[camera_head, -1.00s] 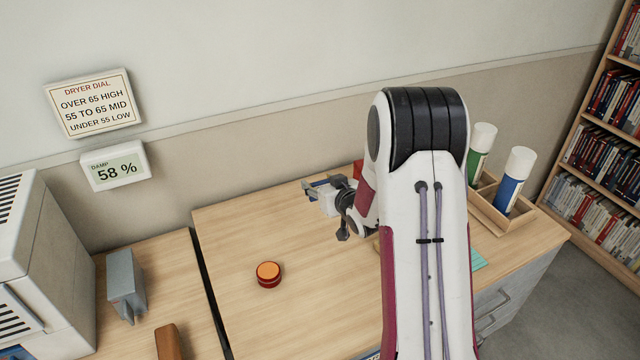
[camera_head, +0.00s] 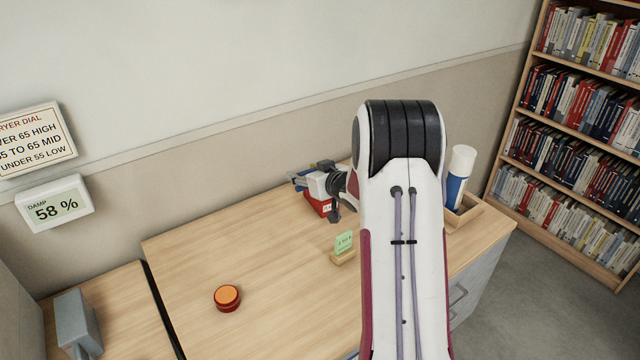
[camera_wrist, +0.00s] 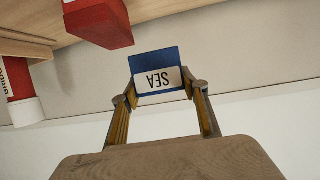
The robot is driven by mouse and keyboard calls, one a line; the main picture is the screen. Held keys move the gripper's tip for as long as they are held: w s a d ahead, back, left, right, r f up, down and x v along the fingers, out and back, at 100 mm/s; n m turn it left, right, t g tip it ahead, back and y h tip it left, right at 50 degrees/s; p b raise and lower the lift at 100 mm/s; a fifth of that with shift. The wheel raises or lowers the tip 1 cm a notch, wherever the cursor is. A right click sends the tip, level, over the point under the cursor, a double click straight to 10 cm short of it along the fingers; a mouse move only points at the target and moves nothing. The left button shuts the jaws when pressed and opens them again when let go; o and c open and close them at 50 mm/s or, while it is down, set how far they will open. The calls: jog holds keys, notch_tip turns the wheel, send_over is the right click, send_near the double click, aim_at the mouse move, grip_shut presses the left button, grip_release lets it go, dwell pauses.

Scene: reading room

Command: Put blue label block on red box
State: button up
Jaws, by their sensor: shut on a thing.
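My gripper (camera_wrist: 160,89) is shut on the blue label block (camera_wrist: 153,59), which shows between its fingers in the wrist view. The block has a white label reading "SEA", upside down in that picture. The red box (camera_wrist: 104,24) is near the block, up and to its left there, and they appear apart. In the head view the red box (camera_head: 319,205) stands at the back of the desk, with a white label on its front. My gripper (camera_head: 304,181) is over or beside it; I cannot tell the exact height. My wrist partly hides the box.
A green card (camera_head: 343,242) in a small stand and an orange-topped red button (camera_head: 227,296) sit on the desk (camera_head: 265,255). A blue-and-white tube (camera_head: 459,175) stands in a wooden holder at right. The wall is close behind.

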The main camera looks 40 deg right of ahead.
jog(key=w+d+r+y, duration=0.1)
jog(key=w+d+r, duration=0.1)
jog(key=d+r, duration=0.3)
jog(key=d, duration=0.3)
jog(key=shift+r+n, duration=0.2)
jog(key=shift+n, duration=0.2)
jog(key=shift+f, duration=0.1)
jog(key=shift+f, duration=3.05)
jog(key=shift+f, duration=1.85)
jog(key=shift+f, duration=0.1)
